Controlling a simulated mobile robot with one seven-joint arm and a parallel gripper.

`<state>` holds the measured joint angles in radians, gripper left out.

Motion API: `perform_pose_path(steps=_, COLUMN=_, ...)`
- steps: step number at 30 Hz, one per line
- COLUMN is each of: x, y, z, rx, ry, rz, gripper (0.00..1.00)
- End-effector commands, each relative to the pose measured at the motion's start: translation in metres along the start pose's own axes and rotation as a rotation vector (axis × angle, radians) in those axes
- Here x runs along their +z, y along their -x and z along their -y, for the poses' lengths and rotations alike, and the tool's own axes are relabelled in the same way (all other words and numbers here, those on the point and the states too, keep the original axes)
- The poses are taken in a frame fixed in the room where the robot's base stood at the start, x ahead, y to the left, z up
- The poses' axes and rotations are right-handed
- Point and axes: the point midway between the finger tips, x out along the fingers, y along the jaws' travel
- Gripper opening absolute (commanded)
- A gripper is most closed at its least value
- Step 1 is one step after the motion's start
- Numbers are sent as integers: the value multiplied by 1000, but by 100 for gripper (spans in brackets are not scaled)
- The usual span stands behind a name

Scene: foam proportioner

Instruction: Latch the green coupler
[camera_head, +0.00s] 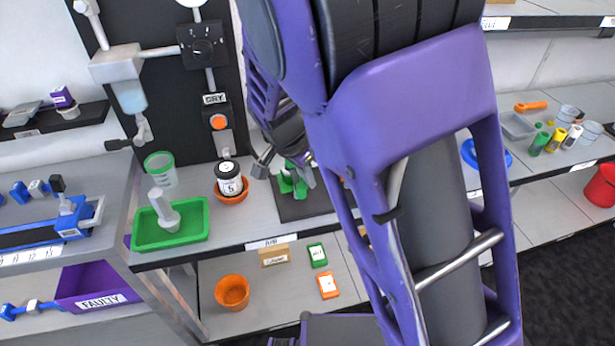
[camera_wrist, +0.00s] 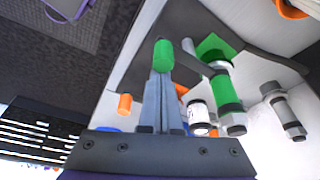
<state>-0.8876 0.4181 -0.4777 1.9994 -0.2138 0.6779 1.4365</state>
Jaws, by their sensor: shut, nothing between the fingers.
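The green coupler (camera_head: 291,182) stands on a dark pad on the middle bench in the head view, partly hidden behind my arm. In the wrist view its green body (camera_wrist: 224,88) has dark bands and a green square part at one end. A green cylindrical piece (camera_wrist: 163,55), which looks like a lever grip, shows at the tips of my fingers. My gripper (camera_wrist: 162,78) is shut with nothing held between its fingers. Its tips are at or very near the green grip; I cannot tell whether they touch. A grey arm seems to run between the grip and the coupler body.
A green tray (camera_head: 170,240), a green cup (camera_head: 160,168) and a black-and-white jar (camera_head: 228,180) in an orange dish stand left of the coupler. A dark panel with a gauge (camera_head: 202,46) rises behind. An orange bowl (camera_head: 232,292) sits on the lower shelf.

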Motion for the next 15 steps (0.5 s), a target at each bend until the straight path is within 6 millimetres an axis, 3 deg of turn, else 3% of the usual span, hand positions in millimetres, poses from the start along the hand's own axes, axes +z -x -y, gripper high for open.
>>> perform_pose_path(steps=8, x=-37, y=-10, z=-1, rx=-2, ry=-3, rz=-1, gripper=0)
perform_pose_path(steps=9, x=-34, y=6, z=1, rx=-8, ry=2, rz=0, gripper=0)
perform_pose_path(steps=15, x=-34, y=51, z=1, rx=-7, ry=2, rz=0, gripper=0)
